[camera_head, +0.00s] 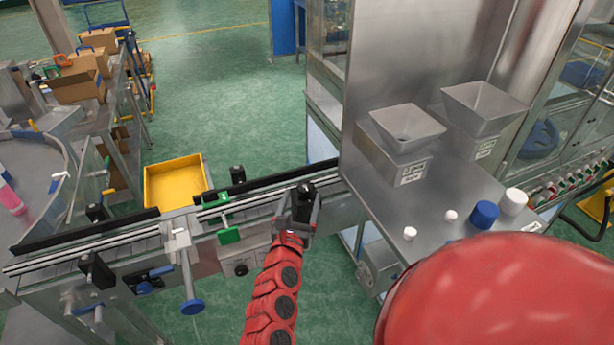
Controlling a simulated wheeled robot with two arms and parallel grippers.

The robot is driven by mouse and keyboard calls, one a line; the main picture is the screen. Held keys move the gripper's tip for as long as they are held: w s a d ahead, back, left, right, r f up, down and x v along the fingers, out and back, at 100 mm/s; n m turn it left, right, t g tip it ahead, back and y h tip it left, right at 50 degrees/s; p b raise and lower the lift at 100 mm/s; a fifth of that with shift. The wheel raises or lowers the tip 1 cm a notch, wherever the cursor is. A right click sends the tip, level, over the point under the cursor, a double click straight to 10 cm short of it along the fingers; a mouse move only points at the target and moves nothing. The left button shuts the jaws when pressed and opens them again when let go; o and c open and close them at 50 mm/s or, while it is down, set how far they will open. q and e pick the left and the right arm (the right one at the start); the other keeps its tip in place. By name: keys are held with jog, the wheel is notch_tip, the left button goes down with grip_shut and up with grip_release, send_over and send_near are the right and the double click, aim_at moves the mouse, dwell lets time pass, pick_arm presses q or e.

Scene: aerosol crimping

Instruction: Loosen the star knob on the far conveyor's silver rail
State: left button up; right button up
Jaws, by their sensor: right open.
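A conveyor (140,238) with silver rails runs from the lower left to the steel machine. Several black knobs sit along it: one (306,188) at the right end by my right gripper, one (237,174) on the back side, and one (97,270) at the front left. I cannot tell which is the star knob, as their shapes are too small. My right gripper (299,200) is open over the front of the conveyor, with the right-end knob at its fingertips. I cannot tell whether they touch. My left gripper is out of view.
Green clamps (228,236) and a metal bracket with a blue knob (192,306) stand left of my gripper. The steel machine (460,210) with two hoppers and several caps blocks the right. A yellow bin (175,183) stands behind the conveyor; green floor beyond is open.

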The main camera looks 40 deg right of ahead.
aim_at(306, 182)
jog(key=p+x, duration=0.2)
jog(key=x, duration=0.4)
jog(key=shift+w+d+r, duration=0.15)
jog(key=shift+d, duration=0.05)
jog(key=shift+w+d, duration=0.35)
jog(key=shift+d, duration=0.05)
jog(key=c, duration=1.3)
jog(key=shift+p, duration=0.35)
grip_shut()
